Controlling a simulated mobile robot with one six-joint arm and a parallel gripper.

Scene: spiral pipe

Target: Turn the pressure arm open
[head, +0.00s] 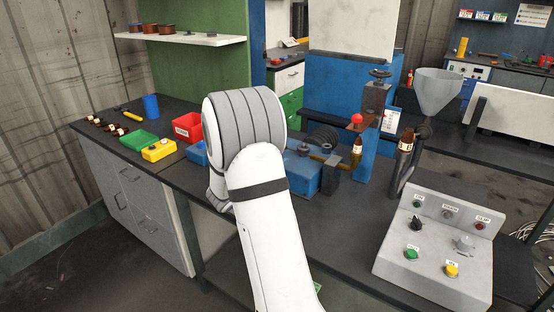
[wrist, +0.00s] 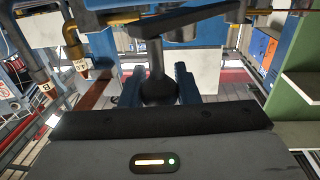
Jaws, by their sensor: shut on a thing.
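In the wrist view a dark lever with a rounded knob, which looks like the pressure arm (wrist: 157,60), runs down from dark and blue machine parts at the top. My gripper (wrist: 162,86) has its two blue fingers on either side of the dark knob and is shut on it. In the head view the blue machine (head: 325,180) sits on the bench with dark rollers and a bent brass pipe (head: 345,159). My white arm covers the gripper and the pressure arm there.
A grey control box (head: 435,245) is at the front right. Red (head: 187,126), green (head: 139,143) and yellow (head: 158,150) bins lie left of my arm.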

